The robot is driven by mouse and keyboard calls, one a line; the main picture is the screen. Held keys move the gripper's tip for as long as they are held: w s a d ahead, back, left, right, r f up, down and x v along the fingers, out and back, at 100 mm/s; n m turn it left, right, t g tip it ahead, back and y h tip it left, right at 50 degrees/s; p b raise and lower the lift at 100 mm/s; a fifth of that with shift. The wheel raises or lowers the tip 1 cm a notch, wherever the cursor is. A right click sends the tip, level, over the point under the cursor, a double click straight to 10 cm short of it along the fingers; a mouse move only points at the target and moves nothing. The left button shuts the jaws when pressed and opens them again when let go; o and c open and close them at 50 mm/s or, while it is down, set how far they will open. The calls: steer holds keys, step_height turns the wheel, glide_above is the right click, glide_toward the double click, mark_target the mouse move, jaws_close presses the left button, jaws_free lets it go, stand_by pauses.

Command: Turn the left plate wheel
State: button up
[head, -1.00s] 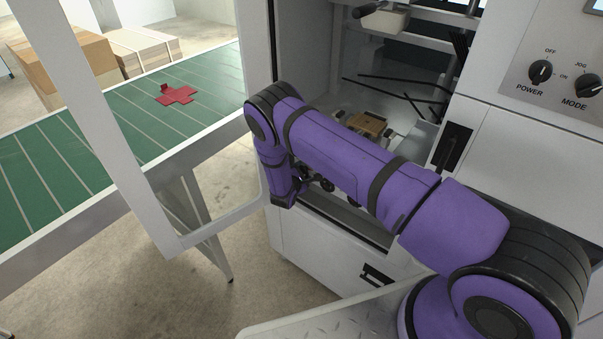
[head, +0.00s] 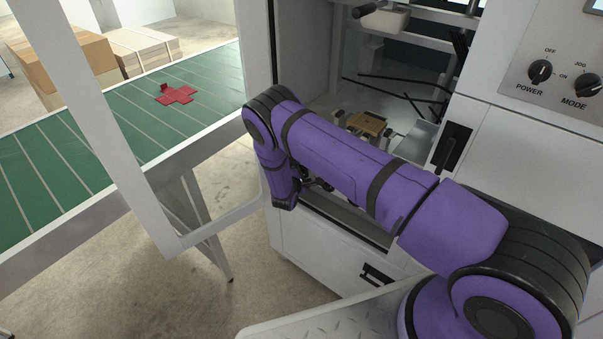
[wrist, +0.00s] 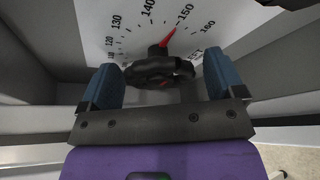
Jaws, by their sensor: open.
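A black plate wheel (wrist: 152,72) stands in front of a white dial plate (wrist: 108,14) in the wrist view. The plate carries printed numbers from about 120 to 160, and a red pointer (wrist: 168,37) points close to 150. My gripper (wrist: 163,80) is open, with one blue-padded finger on each side of the wheel. A gap shows at the left finger; the right finger is very near the wheel's edge, and I cannot tell if it touches. In the head view my arm hides the wheel.
In the head view the machine's open bay holds a brown block (head: 366,123) and thin black rods (head: 400,78). A white door frame (head: 110,150) stands left of my arm. A green conveyor (head: 50,165) bears a red cross-shaped blank (head: 176,94). Grey walls flank the dial closely.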

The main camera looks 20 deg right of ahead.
steer(key=v, duration=1)
steer(key=shift+s+a, duration=0.25)
steer(key=shift+s, duration=0.05)
steer(key=shift+r, duration=0.2)
steer(key=w+d+r+m+g+h, duration=0.2)
steer(key=d+r+m+g+h, duration=0.15)
steer(key=r, duration=0.85)
steer(key=s+d+r+m+g+y, duration=0.1)
steer(key=s+d+r+m+g, duration=0.15)
steer(key=r, duration=0.65)
steer(key=s+d+r+m+g, duration=0.2)
steer(key=s+d+r+m, duration=0.15)
steer(key=r, duration=0.55)
steer(key=s+d+r+m+g+y, duration=0.1)
steer(key=s+d+r+m+g, duration=0.25)
steer(key=r, duration=0.65)
steer(key=s+d+r+m+y, duration=0.3)
steer(key=s+r+y, duration=0.2)
steer(key=s+r, duration=0.9)
steer(key=s+a+r+t+y, duration=0.1)
steer(key=s+t+y, duration=0.1)
steer(key=s, duration=0.7)
steer(key=s+a+r+m+t+y, duration=0.1)
steer(key=s+a+r+t+y, duration=0.1)
steer(key=s, duration=0.7)
steer(key=shift+s+a+r+y, duration=0.25)
steer(key=shift+s+r+y, duration=0.05)
steer(key=shift+y, duration=0.45)
